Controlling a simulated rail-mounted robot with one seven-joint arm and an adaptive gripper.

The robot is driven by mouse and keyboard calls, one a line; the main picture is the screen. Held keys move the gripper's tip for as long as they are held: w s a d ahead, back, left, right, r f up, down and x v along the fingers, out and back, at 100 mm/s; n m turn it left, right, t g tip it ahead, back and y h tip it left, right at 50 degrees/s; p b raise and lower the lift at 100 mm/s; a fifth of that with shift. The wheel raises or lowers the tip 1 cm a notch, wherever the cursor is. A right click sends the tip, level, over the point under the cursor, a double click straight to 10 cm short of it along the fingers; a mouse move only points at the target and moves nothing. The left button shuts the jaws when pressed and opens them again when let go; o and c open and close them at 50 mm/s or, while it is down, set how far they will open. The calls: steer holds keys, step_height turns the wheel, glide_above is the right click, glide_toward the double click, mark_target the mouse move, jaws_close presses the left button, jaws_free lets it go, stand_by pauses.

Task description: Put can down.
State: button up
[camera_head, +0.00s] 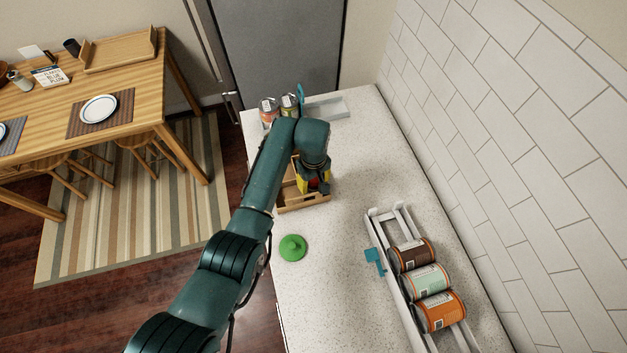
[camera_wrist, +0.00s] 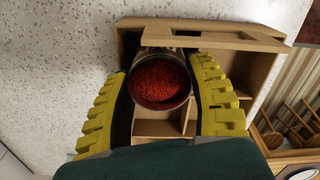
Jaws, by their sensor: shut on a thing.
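My gripper (camera_head: 314,184) is low over the wooden box (camera_head: 303,206) on the counter. In the wrist view its yellow fingers (camera_wrist: 163,82) are closed on both sides of a can with a dark red rim and a grainy red end (camera_wrist: 160,80) facing the camera. The wooden box (camera_wrist: 259,43) has compartments and lies behind the can. The can's far end is hidden, so I cannot tell if it touches the box. In the head view the arm and gripper hide the can.
Two upright cans (camera_head: 289,103) stand at the counter's far end near a light tray (camera_head: 328,108). A white rack (camera_head: 401,298) at right holds three cans lying on their sides. A green knobbed object (camera_head: 292,248) sits near the left edge. The middle counter is clear; tiled wall right.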

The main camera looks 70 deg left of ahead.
steer(key=o, duration=0.8)
steer(key=shift+f, duration=0.15)
steer(key=o, duration=0.4)
